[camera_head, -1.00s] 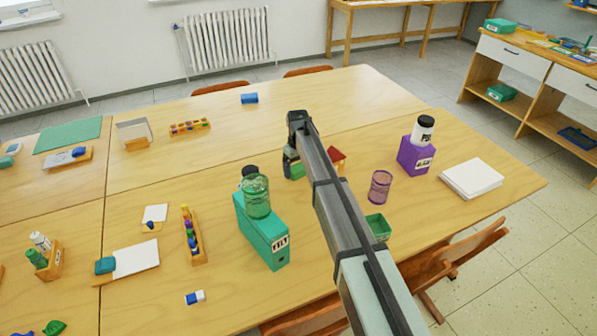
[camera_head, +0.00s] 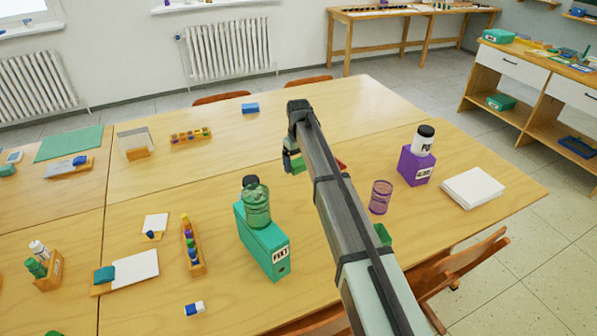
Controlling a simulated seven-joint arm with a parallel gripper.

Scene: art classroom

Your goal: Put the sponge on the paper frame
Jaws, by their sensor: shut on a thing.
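My gripper (camera_head: 290,163) hangs over the middle of the table, left of my forearm, pointing down. It is shut on a small green block, which I take to be the sponge (camera_head: 298,166); the arm hides part of it. I cannot tell for sure which thing is the paper frame. A white sheet on a wooden board (camera_head: 138,267) lies at the lower left, with a teal block on its left end. A smaller white sheet on wood (camera_head: 156,221) lies behind it. A thick white paper stack (camera_head: 473,187) lies at the right.
A green bottle (camera_head: 257,207) stands at a teal box (camera_head: 264,250), left of my arm. A purple cup (camera_head: 381,197) and a purple box (camera_head: 415,166) with a white jar stand to the right. A paint rack (camera_head: 193,245) lies at the left. The table's far middle is mostly clear.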

